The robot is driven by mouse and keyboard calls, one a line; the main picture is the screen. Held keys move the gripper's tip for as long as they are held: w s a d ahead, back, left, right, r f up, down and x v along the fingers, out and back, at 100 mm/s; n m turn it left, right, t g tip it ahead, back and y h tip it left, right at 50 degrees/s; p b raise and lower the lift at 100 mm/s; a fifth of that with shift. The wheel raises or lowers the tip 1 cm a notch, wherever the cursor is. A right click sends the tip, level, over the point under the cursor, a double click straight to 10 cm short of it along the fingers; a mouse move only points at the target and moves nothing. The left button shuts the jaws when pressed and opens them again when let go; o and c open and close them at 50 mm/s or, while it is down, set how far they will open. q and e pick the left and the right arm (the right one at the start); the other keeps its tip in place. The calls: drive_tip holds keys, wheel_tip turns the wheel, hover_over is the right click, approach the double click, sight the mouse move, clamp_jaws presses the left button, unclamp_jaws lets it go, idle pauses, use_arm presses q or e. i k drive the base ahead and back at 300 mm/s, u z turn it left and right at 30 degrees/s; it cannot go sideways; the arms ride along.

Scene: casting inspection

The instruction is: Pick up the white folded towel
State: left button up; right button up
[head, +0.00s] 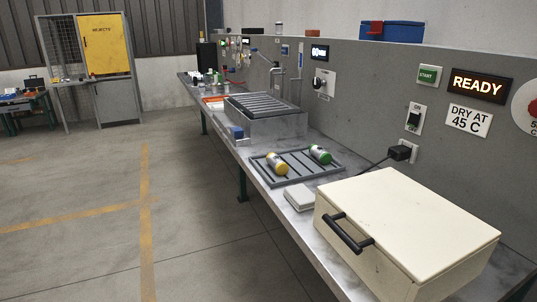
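A small white folded towel (300,198) appears to lie flat on the grey workbench (322,241). It sits between the dark slatted rack (262,172) and the cream box with a black handle (410,225). It looks close to the box's left side and near the bench's front edge. Neither of my grippers shows in the head view.
Two cans, one yellow-capped (277,161) and one green-capped (320,154), lie on the rack. A metal basin with a slatted top (270,118) stands farther back. A black plug with a cable (401,152) sticks out from the wall panel. The floor at left is clear.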

sight(300, 197)
drive_tip(key=u, duration=1.4)
drive_tip(key=i, duration=1.35)
drive_tip(key=z, duration=2.65)
